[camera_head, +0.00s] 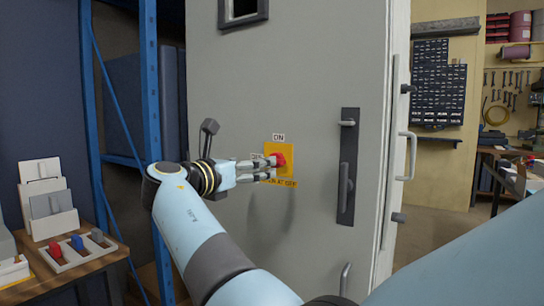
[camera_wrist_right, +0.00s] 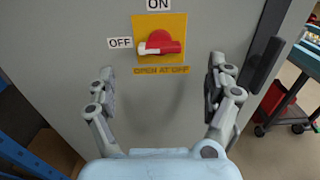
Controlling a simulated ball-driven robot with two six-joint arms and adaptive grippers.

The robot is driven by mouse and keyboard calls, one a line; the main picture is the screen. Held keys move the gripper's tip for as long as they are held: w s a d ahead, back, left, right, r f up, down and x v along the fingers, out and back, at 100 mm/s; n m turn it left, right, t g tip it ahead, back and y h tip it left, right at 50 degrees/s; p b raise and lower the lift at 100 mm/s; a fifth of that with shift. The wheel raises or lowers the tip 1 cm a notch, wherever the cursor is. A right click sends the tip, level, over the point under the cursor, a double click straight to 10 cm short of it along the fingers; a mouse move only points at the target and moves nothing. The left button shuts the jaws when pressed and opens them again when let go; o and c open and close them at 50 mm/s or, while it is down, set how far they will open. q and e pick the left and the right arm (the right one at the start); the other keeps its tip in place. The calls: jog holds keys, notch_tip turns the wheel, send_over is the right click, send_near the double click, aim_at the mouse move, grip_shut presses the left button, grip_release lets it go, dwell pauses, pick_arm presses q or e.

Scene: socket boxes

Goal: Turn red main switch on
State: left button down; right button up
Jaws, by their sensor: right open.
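The red main switch (camera_head: 278,159) sits on a yellow plate (camera_head: 285,148) on the grey cabinet door. In the right wrist view the red switch (camera_wrist_right: 160,42) has its handle lying level, its tip towards the OFF label (camera_wrist_right: 120,43) at left. The ON label (camera_wrist_right: 159,5) is above. My right gripper (camera_head: 268,169) is open and empty in front of the plate, its fingers partly covering the plate's left side. In the right wrist view my right gripper (camera_wrist_right: 162,76) has its fingers spread wide, below and either side of the switch, not touching it. My left gripper is not in view.
A dark door handle (camera_head: 346,188) stands to the right of the switch. A blue shelf frame (camera_head: 150,80) is left of the cabinet. A wooden table (camera_head: 85,266) with small switches stands at lower left.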

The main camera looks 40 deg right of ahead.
aim_at(282, 159)
jog(key=x, duration=1)
jog(key=shift+a, duration=0.1)
jog(key=shift+c, duration=0.4)
jog(key=shift+f, duration=0.1)
jog(key=c, duration=1.1)
